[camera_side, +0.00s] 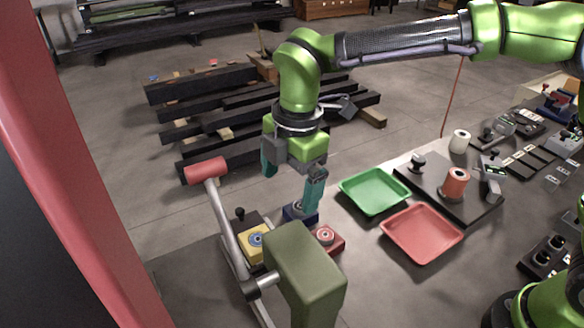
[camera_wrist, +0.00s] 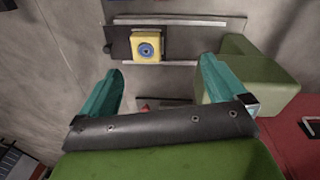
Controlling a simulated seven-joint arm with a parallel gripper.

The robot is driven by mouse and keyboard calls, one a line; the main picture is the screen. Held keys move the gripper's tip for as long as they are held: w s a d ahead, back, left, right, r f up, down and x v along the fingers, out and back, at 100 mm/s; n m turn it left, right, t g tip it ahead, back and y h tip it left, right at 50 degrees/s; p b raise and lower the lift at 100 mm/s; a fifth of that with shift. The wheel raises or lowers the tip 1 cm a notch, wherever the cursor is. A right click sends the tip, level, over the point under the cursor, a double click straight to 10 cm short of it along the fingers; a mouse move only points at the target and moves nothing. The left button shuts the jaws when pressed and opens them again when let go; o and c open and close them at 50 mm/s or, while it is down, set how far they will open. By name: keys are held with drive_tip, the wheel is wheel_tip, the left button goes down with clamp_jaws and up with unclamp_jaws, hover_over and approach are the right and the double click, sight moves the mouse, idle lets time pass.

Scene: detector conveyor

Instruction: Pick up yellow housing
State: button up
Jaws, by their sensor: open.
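The yellow housing (camera_side: 248,252) is a small square block with a blue round ring in its top. It sits on a dark conveyor strip at the lower middle of the side view, partly hidden by an olive-green box. In the wrist view the yellow housing (camera_wrist: 137,54) lies ahead of my fingertips, on the dark strip between pale rails. My gripper (camera_side: 291,185) is open with teal fingers, above and to the right of the yellow housing in the side view. In the wrist view my gripper (camera_wrist: 161,75) has nothing between its fingers.
The olive-green box (camera_side: 312,265) stands close beside the yellow housing. A red-headed post (camera_side: 206,171) rises to its left. A blue housing (camera_side: 299,213) and a red housing (camera_side: 334,246) are nearby. A green tray (camera_side: 374,192) and a red tray (camera_side: 421,234) look empty.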

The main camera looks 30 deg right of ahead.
drive_tip(key=w+a+f+n, duration=0.1)
drive_tip(key=w+a+n, duration=0.2)
drive_tip(key=a+n, duration=0.35)
drive_tip(key=n, duration=1)
hover_over(257, 239)
drive_tip(key=shift+m+g+h, duration=0.25)
drive_tip(key=shift+g+h, duration=0.05)
drive_tip(key=shift+g, duration=0.1)
drive_tip(key=f, duration=0.9)
drive_tip(key=shift+s+d+f, duration=0.15)
drive_tip(key=shift+d, duration=0.05)
wheel_tip(257, 239, down, 6)
drive_tip(key=shift+a+r, duration=0.15)
drive_tip(key=shift+r, duration=0.05)
drive_tip(key=c, duration=1.4)
drive_tip(key=shift+r, duration=0.2)
drive_tip(key=shift+c, duration=0.7)
